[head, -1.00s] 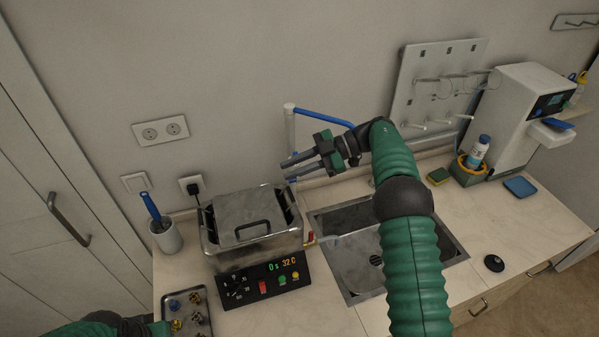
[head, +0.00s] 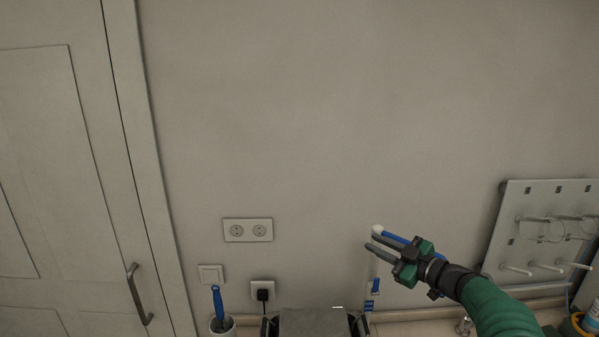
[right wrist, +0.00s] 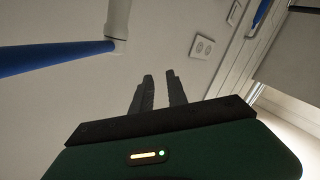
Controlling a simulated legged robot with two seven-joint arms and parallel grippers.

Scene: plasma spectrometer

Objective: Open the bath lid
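The bath lid (head: 313,322) is a grey metal plate at the bottom edge of the head view. Only its back part shows; its handle and the front of the bath are cut off. My right gripper (head: 369,245) is above and to the right of the lid, in front of the wall, apart from the lid. Its two fingers also show in the right wrist view (right wrist: 162,78), spread with a gap and nothing between them. The lid cannot be made out in that view. My left gripper is not in view.
A white post with a blue arm (right wrist: 60,58) stands close to my right gripper. A pegboard rack (head: 545,235) is at the right. A cup with a blue-handled brush (head: 220,305), wall sockets (head: 248,230) and a plug (head: 263,294) are on the left. The wall above is clear.

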